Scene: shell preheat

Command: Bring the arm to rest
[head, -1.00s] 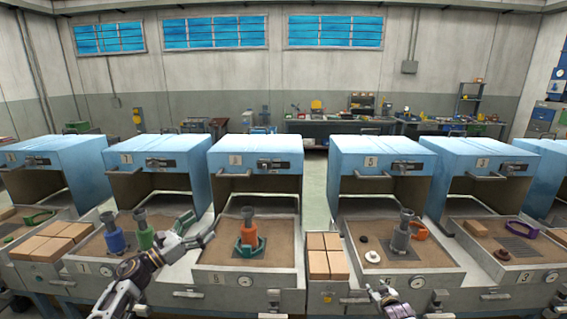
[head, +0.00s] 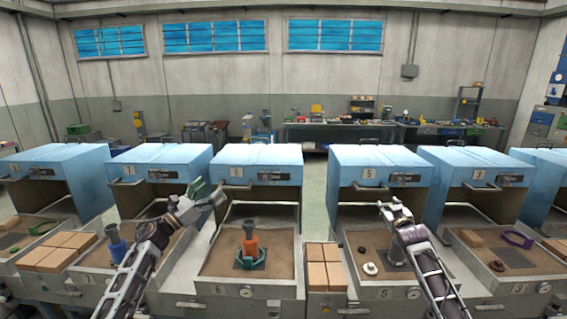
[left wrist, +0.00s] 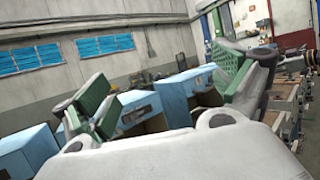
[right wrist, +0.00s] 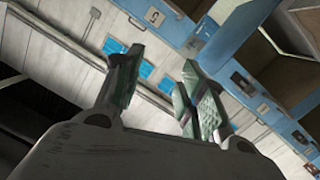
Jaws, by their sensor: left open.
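My left gripper (head: 207,194) is raised above the front trays, between the two left-middle blue ovens. Its green-padded fingers are wide apart in the left wrist view (left wrist: 165,88), with nothing between them. My right gripper (head: 393,208) is raised in front of oven 5. Its fingers stand apart and empty in the right wrist view (right wrist: 162,75).
An orange fitting (head: 249,245) stands in a green ring on its sandy tray. A blue fitting (head: 116,243) stands further left. Tan blocks (head: 326,268) lie between trays. Blue ovens (head: 258,164) stand behind the trays; a floor gap separates the middle ones.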

